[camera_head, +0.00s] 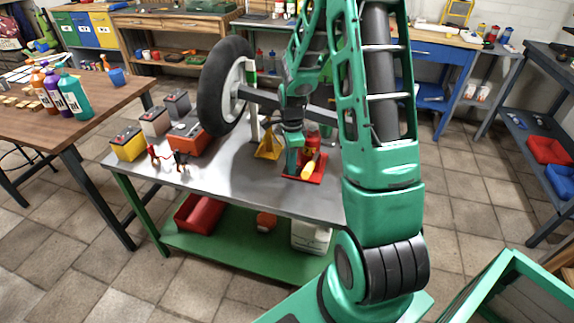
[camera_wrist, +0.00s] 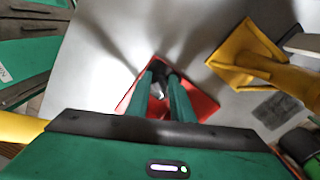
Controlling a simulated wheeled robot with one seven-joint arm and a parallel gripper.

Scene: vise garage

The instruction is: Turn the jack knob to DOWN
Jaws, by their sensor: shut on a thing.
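The red jack (camera_head: 311,148) stands on its red base plate on the grey workbench, with a yellow handle (camera_head: 307,170) in front. My gripper (camera_head: 291,165) reaches down at the left side of the jack. In the wrist view, the two green fingers of my gripper (camera_wrist: 162,78) point down over the red base plate (camera_wrist: 203,104) and close on the small dark knob (camera_wrist: 158,69). The fingers hide much of the knob, and I cannot read its marking or its setting.
A yellow stand (camera_head: 268,147) is close left of the jack. A wheel (camera_head: 222,88) on an axle rises behind it. Batteries (camera_head: 155,121) and red-and-black clamps (camera_head: 168,157) lie on the workbench's left part. Bare bench top (camera_head: 235,178) lies front left of the jack.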

